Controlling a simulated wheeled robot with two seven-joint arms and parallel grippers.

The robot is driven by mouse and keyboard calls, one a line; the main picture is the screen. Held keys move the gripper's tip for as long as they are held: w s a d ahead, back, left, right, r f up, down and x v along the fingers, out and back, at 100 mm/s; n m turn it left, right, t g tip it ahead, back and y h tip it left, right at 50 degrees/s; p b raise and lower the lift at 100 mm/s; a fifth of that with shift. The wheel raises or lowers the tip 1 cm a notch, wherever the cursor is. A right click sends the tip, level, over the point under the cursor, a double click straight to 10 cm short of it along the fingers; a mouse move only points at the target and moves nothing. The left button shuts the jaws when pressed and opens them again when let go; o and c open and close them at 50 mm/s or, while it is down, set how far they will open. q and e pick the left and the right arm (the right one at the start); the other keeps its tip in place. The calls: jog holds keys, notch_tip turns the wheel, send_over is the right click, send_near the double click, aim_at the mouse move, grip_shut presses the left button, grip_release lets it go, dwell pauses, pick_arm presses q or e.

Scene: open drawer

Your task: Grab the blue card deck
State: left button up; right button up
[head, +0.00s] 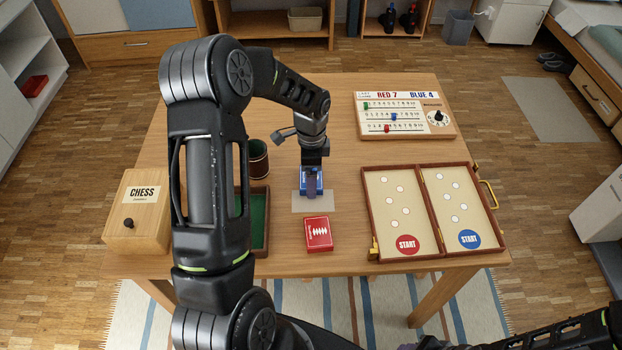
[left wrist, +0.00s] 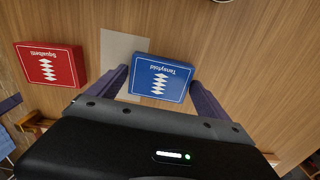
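The blue card deck (head: 305,186) lies flat at the far part of a grey mat (head: 312,206) on the table. In the left wrist view, the deck (left wrist: 160,78) has a white emblem and lettering. My left gripper (head: 312,178) is over it, pointing down. In the wrist view the two fingers of the left gripper (left wrist: 160,75) straddle the deck's short sides, very close to them; I cannot tell whether they touch or grip. The deck looks unlifted. My right arm shows at the lower right of the head view, its gripper (head: 430,344) barely visible at the bottom edge.
A red card deck (head: 319,233) lies just nearer than the mat; it is also in the wrist view (left wrist: 50,64). A green-lined tray (head: 260,222), dice cup (head: 258,158) and chess box (head: 140,212) are left. A hinged game board (head: 434,167) and scoreboard (head: 405,96) are right.

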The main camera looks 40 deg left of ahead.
pick_arm(q)
jog(key=c, duration=1.1)
jog(key=shift+r, duration=0.15)
notch_tip(320, 180, up, 10)
jog(key=b, duration=0.1)
dwell(0.4)
